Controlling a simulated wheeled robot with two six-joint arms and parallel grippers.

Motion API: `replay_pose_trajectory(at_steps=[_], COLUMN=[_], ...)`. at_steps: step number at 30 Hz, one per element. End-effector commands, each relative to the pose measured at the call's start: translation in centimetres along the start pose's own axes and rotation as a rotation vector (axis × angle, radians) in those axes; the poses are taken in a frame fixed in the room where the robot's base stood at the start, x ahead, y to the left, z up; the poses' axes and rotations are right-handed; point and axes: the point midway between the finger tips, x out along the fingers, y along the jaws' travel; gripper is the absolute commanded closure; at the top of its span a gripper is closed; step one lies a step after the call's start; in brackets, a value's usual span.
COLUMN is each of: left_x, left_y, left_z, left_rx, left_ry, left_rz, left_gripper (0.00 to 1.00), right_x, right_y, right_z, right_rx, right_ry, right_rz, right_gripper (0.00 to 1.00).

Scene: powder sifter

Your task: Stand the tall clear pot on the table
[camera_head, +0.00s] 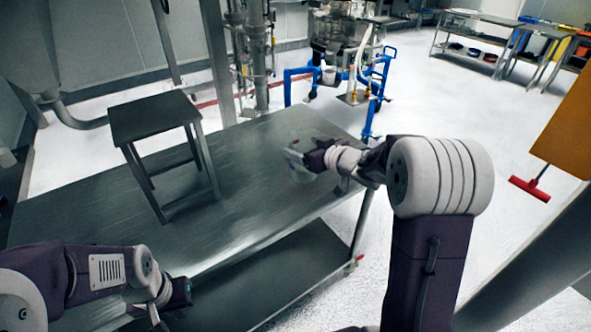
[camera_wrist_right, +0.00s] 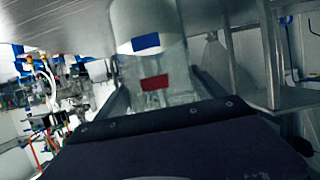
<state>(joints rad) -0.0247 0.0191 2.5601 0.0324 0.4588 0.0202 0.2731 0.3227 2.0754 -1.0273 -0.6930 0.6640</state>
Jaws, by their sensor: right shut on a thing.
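The tall clear pot (camera_head: 295,162) is at the far right part of the steel table (camera_head: 110,225), faint and partly hidden by my right gripper (camera_head: 312,157). In the right wrist view the pot (camera_wrist_right: 150,18) is see-through, with a blue patch and a red patch on it. My right gripper is shut on the pot, one finger on each side. I cannot tell whether the pot's base touches the table. My left gripper (camera_head: 180,292) is at the table's near edge, away from the pot, and its fingers are too hidden to read.
A small steel stool-like stand (camera_head: 152,115) stands on the table's left half. The middle of the tabletop is clear. A lower shelf (camera_head: 270,290) runs beneath. Blue-framed equipment (camera_head: 375,75) stands on the floor behind the table.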

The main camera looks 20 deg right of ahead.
Motion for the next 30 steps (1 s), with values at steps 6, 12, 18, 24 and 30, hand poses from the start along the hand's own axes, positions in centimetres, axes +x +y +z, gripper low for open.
replay_pose_trajectory(at_steps=[6, 12, 18, 24, 30], left_x=[1.0, 1.6, 2.6, 2.5, 2.7], left_y=[0.0, 0.0, -0.1, -0.1, -0.1], left_z=[0.1, 0.1, 0.3, 0.2, 0.3], left_rx=[0.000, 0.000, 0.000, 0.000, 0.000], left_ry=[0.000, 0.001, 0.000, 0.000, 0.000], left_rz=[0.000, 0.000, 0.000, 0.000, 0.000], left_gripper=[1.00, 1.00, 1.00, 1.00, 1.00], right_x=[4.0, 4.6, 5.5, 5.5, 5.6], right_y=[-0.7, -0.8, -0.7, -0.7, -0.7], right_z=[0.8, 1.9, 4.6, 4.5, 4.9], right_rx=[-0.001, 0.002, 0.000, -0.001, 0.000], right_ry=[0.001, -0.001, 0.001, 0.003, 0.000], right_rz=[0.000, 0.001, 0.001, 0.001, 0.002], right_gripper=[0.73, 0.73, 0.73, 0.73, 0.14])
